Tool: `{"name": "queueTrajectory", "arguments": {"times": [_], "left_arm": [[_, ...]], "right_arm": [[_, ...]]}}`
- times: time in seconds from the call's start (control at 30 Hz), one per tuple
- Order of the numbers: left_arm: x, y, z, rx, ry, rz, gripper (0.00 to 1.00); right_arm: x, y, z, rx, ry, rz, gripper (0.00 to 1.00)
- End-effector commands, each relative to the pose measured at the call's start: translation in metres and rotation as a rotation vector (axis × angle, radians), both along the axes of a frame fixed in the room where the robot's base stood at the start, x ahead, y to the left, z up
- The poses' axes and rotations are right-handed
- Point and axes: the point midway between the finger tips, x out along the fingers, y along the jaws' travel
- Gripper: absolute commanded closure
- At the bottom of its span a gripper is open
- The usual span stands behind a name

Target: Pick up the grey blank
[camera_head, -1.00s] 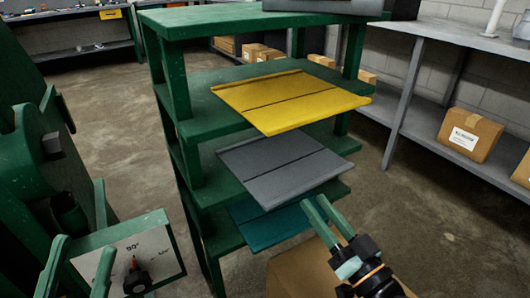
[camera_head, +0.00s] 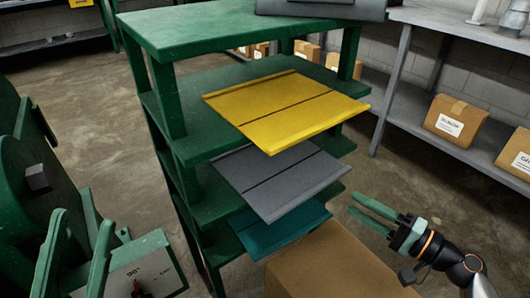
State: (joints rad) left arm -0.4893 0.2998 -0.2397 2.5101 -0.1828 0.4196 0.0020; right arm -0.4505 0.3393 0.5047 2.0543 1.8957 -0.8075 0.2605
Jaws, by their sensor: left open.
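The grey blank (camera_head: 278,180) is a flat sheet with a dark crease line, lying on a middle shelf of the green rack (camera_head: 165,105) and jutting out past its front edge. A yellow blank (camera_head: 285,108) lies on the shelf above, and a teal blank (camera_head: 275,228) on the shelf below. My right gripper (camera_head: 350,202) is to the right of the grey blank, apart from it, with a narrow gap between its green fingers and nothing in them.
A cardboard box (camera_head: 340,268) stands in front of the rack, below the blanks. A grey shelf unit with boxes (camera_head: 456,121) is at the right. Open floor lies between.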

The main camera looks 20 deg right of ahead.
Motion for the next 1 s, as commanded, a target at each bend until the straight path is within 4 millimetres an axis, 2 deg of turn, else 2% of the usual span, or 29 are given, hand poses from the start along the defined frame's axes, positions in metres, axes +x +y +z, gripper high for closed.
{"name": "queueTrajectory", "arguments": {"times": [0.2,0.47,0.7,1.0], "left_arm": [[0.001,0.000,-0.003,-0.001,0.006,0.000,0.53],[0.001,0.000,-0.004,0.000,0.009,0.000,0.53],[0.001,-0.001,-0.005,0.003,0.011,-0.005,0.53],[0.001,-0.001,-0.006,0.005,0.011,-0.007,0.53]], "right_arm": [[0.034,0.021,0.000,-0.003,-0.003,0.001,0.60],[0.052,0.033,0.000,-0.003,-0.002,0.000,0.60],[0.079,0.055,0.000,-0.004,-0.003,-0.001,0.60],[0.087,0.060,-0.002,-0.004,0.000,-0.002,0.60]]}}
